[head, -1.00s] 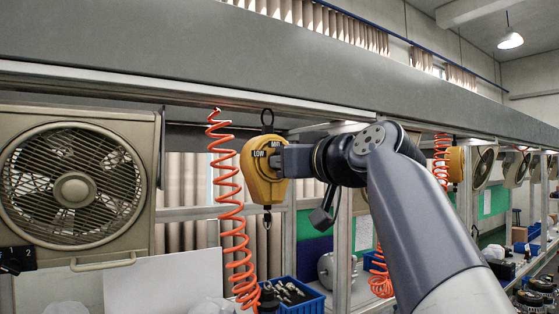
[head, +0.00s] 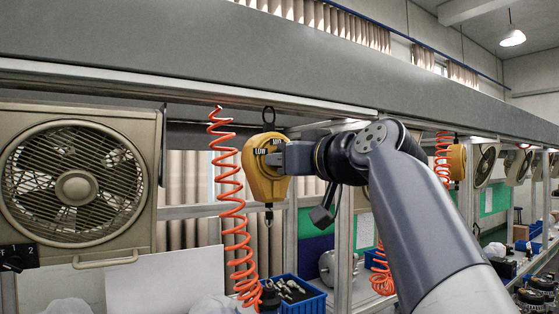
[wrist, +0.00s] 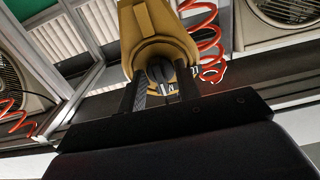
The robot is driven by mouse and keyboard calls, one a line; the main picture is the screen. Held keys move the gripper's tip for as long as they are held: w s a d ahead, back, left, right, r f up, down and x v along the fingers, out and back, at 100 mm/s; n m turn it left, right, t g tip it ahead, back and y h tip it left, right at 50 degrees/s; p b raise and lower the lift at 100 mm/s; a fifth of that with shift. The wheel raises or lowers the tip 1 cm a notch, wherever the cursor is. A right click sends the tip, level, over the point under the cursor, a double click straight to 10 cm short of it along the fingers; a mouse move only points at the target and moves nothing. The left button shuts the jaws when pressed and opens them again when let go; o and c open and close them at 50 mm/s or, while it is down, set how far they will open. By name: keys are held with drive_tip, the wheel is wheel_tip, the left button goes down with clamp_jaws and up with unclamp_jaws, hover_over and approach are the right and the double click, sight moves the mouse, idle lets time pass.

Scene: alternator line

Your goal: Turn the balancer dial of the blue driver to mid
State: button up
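The yellow balancer (head: 263,183) hangs from a black loop under the rail in the head view, with LOW and MID marks near its top. In the wrist view the balancer (wrist: 158,27) shows its dark round dial (wrist: 160,72) between my fingers. My gripper (wrist: 161,78) is at the dial, one finger on each side; a gap shows between the fingers and the dial. In the head view my gripper (head: 277,158) covers the dial, so its setting is hidden. A dark tool end (head: 269,297) shows low below the balancer; I cannot tell if it is the blue driver.
An orange coiled hose (head: 232,205) hangs close to the left of the balancer. A large fan (head: 75,187) is at far left. A blue bin (head: 307,300) with parts stands below. A second yellow balancer (head: 456,162) hangs farther right along the rail.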

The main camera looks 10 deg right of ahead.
drive_tip(key=b+v, duration=0.3)
drive_tip(key=v, duration=0.8)
drive_tip(key=shift+b, duration=0.3)
drive_tip(key=shift+w, duration=0.15)
drive_tip(key=p+x, duration=0.3)
drive_tip(key=x, duration=0.7)
drive_tip(key=shift+w+a+p, duration=0.15)
drive_tip(key=shift+w+p, duration=0.15)
drive_tip(key=shift+w, duration=0.05)
drive_tip(key=shift+s, duration=0.1)
